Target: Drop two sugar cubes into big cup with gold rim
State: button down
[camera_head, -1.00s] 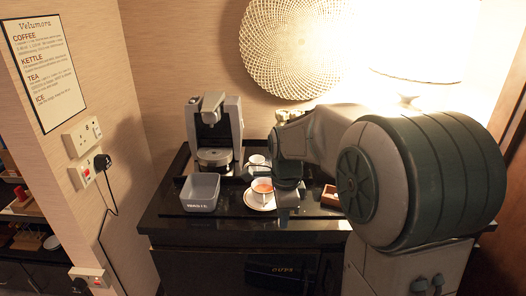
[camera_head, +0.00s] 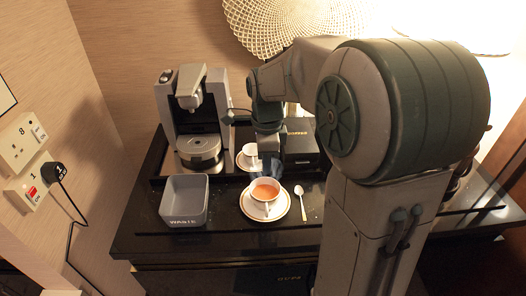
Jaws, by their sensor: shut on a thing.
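The big cup (camera_head: 265,188) holds a brown drink and stands upright on a white saucer (camera_head: 249,212) near the front of the black counter. Its rim looks orange-gold. My gripper (camera_head: 269,172) points down just above the cup's back edge. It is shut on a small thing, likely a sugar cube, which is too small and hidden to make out. No loose sugar cubes show in this view. A smaller white cup (camera_head: 251,150) on a saucer stands behind my gripper.
A grey waste bin (camera_head: 184,201) stands left of the cup. A coffee machine (camera_head: 196,112) is behind it. A spoon (camera_head: 301,203) lies right of the saucer. A black box (camera_head: 301,140) stands behind. My arm hides the counter's right part.

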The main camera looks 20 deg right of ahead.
notch_tip(320, 180, down, 6)
jog(key=b, duration=0.4)
jog(key=shift+s+r, duration=0.15)
jog(key=c, duration=1.4)
grip_release()
